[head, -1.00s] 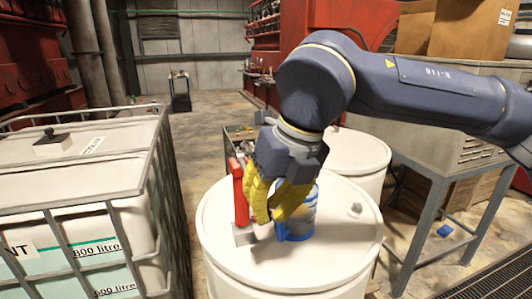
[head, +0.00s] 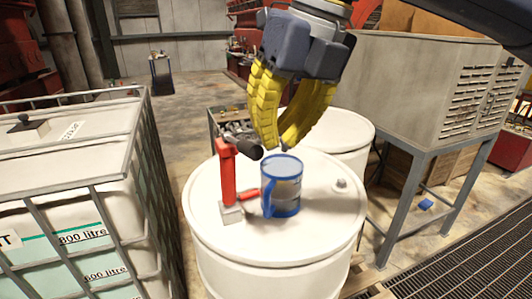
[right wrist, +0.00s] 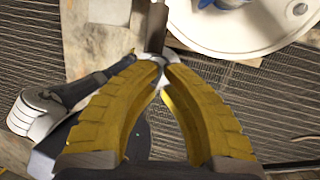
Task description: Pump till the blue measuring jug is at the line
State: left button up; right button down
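The blue measuring jug (head: 284,188) stands upright on the white drum (head: 325,215) in the head view; its contents and line are too small to read. Close to its left is a red hand pump (head: 228,178), with a black grip (head: 248,150) at the top and a short red spout at the jug. My right gripper (head: 278,146) has yellow fingers pointing down, just above and behind the jug and right of the grip. Its fingertips (right wrist: 162,68) are close together in the right wrist view, with nothing seen held. The jug's edge shows there too (right wrist: 228,3). My left gripper is out of view.
A caged white tank (head: 70,175) stands left of the drum. A second drum (head: 342,132) is behind, and a grey cabinet on a stand (head: 425,90) is at the right. Floor grating (head: 460,255) lies at the lower right. The drum top is otherwise mostly clear.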

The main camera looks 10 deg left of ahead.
jog(key=shift+v, duration=1.15)
jog(key=shift+s, duration=0.1)
dwell(0.6)
